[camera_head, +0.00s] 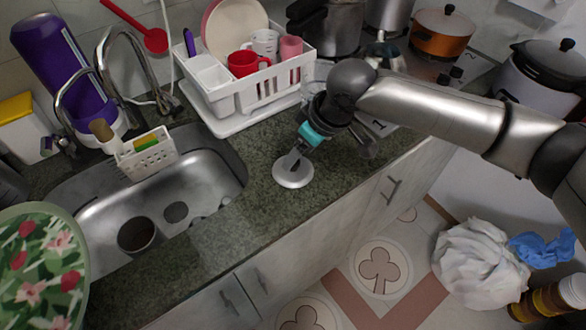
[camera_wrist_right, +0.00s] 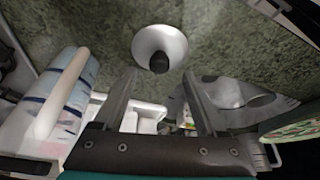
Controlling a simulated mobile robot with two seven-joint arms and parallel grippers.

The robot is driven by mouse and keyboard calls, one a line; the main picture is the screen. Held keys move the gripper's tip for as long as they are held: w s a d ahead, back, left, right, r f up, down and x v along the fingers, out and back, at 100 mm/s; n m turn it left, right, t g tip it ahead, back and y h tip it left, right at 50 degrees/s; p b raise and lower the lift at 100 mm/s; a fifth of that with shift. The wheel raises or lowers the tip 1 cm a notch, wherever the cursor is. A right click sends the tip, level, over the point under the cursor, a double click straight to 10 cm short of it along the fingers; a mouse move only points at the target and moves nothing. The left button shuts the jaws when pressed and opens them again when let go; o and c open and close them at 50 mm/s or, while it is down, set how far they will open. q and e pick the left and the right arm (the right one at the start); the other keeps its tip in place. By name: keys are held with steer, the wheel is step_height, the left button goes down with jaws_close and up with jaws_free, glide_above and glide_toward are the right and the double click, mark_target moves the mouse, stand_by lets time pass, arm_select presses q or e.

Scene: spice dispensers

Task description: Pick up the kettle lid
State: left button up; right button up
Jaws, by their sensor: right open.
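The kettle lid (camera_head: 293,173) is a round, pale silver disc with a black knob. It lies flat on the dark green stone counter, right of the sink. In the right wrist view the lid (camera_wrist_right: 172,42) is beyond the fingertips, with its knob pointing toward the space between them. My right gripper (camera_head: 296,154) reaches down from the right, just above the lid. Its fingers (camera_wrist_right: 160,75) are spread, with nothing between them. The head view partly hides the knob behind the fingers. My left gripper is not in view.
A white dish rack (camera_head: 262,105) with cups stands behind the lid. The steel sink (camera_head: 205,180) is to the left. The counter's front edge (camera_head: 300,225) is close in front. A striped white vessel with a pale handle (camera_wrist_right: 62,95) shows in the wrist view.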

mark_target(293, 167)
steer(key=x, duration=0.4)
steer(key=shift+f+b, duration=0.3)
steer(key=shift+b, duration=0.1)
jaws_close()
